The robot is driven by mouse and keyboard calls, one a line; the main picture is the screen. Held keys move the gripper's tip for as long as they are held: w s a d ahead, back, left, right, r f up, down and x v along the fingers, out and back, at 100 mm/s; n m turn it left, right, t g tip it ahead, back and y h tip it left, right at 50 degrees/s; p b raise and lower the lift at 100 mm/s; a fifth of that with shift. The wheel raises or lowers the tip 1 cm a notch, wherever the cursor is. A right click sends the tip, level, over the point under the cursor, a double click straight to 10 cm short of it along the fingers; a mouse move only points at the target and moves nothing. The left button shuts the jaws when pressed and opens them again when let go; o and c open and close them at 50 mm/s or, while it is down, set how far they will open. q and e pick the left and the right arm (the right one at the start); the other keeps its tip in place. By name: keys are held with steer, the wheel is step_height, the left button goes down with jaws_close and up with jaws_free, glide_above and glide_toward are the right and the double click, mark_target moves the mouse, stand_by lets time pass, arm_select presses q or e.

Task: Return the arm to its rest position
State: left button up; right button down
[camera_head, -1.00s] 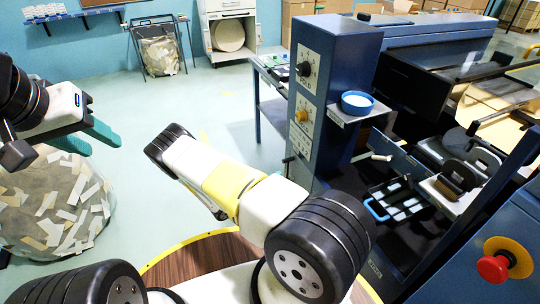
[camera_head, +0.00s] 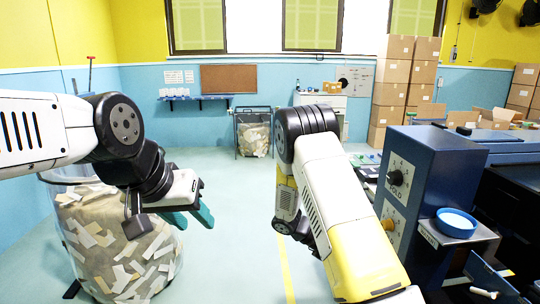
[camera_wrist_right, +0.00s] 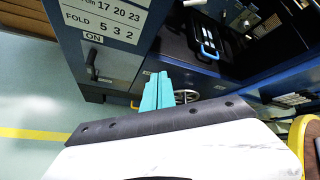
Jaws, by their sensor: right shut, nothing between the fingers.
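My right arm (camera_head: 335,195), white and yellow with a black ribbed joint, stands up in the middle of the head view. Its gripper is hidden there. In the right wrist view my right gripper (camera_wrist_right: 157,92) has its teal fingers together, shut and empty. Beyond it are the blue machine's panel with FOLD lettering and a dark opening. My left gripper (camera_head: 193,215) hangs from the left arm in the head view. Its teal fingers are apart and look empty, in front of a clear bin of paper scraps.
The blue machine (camera_head: 442,165) with dials stands at right, bearing a blue bowl (camera_head: 455,223). The scrap bin (camera_head: 120,250) stands close at left. Cartons (camera_head: 392,93) are stacked at the back. The floor between is clear.

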steer(key=s+a+r+m+t+y, duration=0.3)
steer(key=s+r+m, duration=0.3)
steer(key=r, duration=0.4)
steer(key=s+a+r+m+t+y, duration=0.2)
steer(key=s+a+r+m+y, duration=0.2)
steer(key=s+r+m, duration=0.3)
steer(key=s+a+r+m+t+y, duration=0.3)
steer(key=s+r+m+y, duration=0.3)
steer(key=r+m, duration=0.4)
step_height(320, 180, up, 3)
steer(key=shift+s+a+t, duration=0.15)
steer(key=shift+a+t, duration=0.1)
steer(key=shift+t, duration=0.05)
steer(key=shift+d, duration=0.1)
